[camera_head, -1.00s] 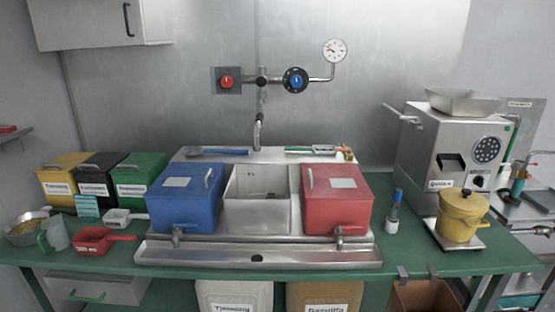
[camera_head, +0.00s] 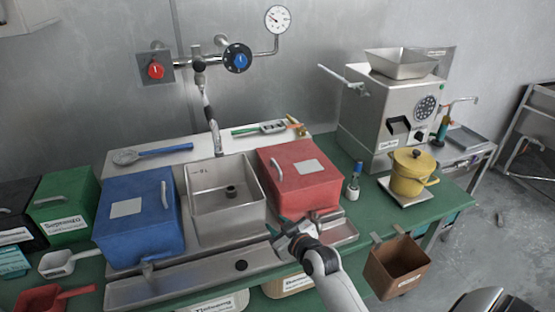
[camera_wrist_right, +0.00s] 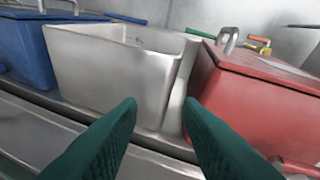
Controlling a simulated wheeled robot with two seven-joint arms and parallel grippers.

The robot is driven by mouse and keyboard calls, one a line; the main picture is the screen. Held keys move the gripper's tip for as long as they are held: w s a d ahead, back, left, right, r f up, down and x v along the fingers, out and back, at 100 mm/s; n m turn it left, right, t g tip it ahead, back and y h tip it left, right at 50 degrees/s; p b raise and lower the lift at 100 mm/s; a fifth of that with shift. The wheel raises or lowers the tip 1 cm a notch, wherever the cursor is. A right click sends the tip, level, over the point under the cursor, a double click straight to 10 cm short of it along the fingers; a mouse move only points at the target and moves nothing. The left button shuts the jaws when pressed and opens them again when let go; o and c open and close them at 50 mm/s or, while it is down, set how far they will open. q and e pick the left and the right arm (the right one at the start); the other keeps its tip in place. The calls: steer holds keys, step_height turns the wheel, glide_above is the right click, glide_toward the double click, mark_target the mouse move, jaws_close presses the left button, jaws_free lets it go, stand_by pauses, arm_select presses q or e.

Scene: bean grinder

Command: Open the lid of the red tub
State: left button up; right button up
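The red tub (camera_head: 300,177) stands at the right end of the metal tray, with its red lid lying flat and closed on top. A small metal handle (camera_head: 276,169) sits at the lid's left edge; it also shows in the right wrist view (camera_wrist_right: 228,40). My right gripper (camera_head: 279,230) is in front of the tub's lower left corner, below lid height and apart from the handle. In the right wrist view its two green fingers (camera_wrist_right: 160,122) are spread with nothing between them. My left gripper is not in view.
An open steel basin (camera_head: 226,205) stands left of the red tub, and a blue tub (camera_head: 139,225) left of that. A yellow pot (camera_head: 408,178) and the steel grinder (camera_head: 385,120) are to the right. A brown bin (camera_head: 397,265) hangs at the counter's front.

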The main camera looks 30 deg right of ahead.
mark_target(276, 165)
steer(key=w+d+r+t+h, duration=0.1)
steer(key=d+r, duration=0.1)
steer(key=w+d+r+m+t+h, duration=0.1)
steer(key=w+d+r, duration=0.1)
steer(key=d, duration=0.1)
steer(key=w+d+r+m+t+h, duration=0.1)
steer(key=w+d, duration=0.1)
steer(key=shift+d+r, duration=0.2)
steer(key=shift+r, duration=0.2)
steer(key=shift+w+d+r+h, duration=0.15)
steer(key=shift+w+h, duration=0.1)
steer(key=shift+h, duration=0.05)
steer(key=x, duration=1.1)
jaws_close()
